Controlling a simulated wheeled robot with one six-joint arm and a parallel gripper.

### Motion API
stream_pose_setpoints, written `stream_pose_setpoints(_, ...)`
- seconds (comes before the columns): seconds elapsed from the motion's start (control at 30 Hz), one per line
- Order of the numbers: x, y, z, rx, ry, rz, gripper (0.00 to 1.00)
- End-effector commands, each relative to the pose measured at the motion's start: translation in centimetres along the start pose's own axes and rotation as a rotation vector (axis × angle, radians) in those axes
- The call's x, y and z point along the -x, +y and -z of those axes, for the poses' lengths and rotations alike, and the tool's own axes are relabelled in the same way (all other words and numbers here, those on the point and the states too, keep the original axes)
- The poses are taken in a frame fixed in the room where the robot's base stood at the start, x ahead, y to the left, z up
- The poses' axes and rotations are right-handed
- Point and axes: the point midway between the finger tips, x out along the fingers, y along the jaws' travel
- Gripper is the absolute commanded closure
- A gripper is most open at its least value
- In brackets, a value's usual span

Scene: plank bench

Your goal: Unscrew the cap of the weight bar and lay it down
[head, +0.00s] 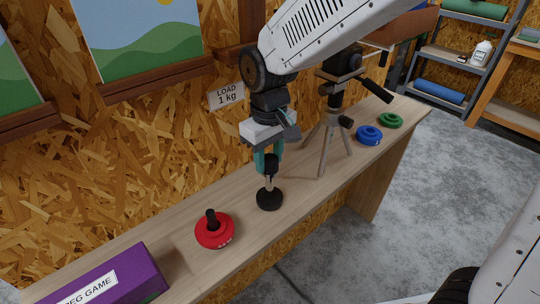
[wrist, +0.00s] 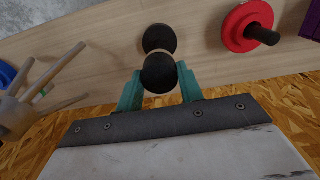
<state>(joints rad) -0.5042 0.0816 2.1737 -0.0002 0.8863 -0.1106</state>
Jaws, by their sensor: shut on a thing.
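The weight bar stands upright on the plank bench (head: 180,215), with a round black base (head: 269,200) and a short pale rod (head: 269,183). A black cap (head: 271,168) is at the top of the rod. My gripper (head: 268,158) comes down from above with teal fingers shut on the cap. In the wrist view the cap (wrist: 159,74) sits between the fingertips (wrist: 158,82), with the black base (wrist: 160,38) beyond it. I cannot tell whether the cap is still threaded on the rod.
A red disc (head: 215,233) with a black post through it lies left of the bar. A purple box (head: 120,280) is at the near left. A tripod (head: 330,130) stands close on the right, with blue (head: 368,135) and green (head: 390,121) discs beyond. A "LOAD 1 kg" sign (head: 227,95) hangs behind.

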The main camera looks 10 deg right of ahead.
Motion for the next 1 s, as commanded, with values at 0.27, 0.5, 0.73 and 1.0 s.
stream_pose_setpoints(0.27,0.0,-0.08,0.06,0.207,0.002,0.0,0.86)
stream_pose_setpoints(0.5,0.0,-0.09,0.05,0.25,0.002,0.001,0.86)
stream_pose_setpoints(0.73,-0.01,-0.05,0.02,0.248,0.001,0.0,0.38)
stream_pose_setpoints(1.0,0.62,0.0,0.05,0.247,0.002,0.0,0.38)
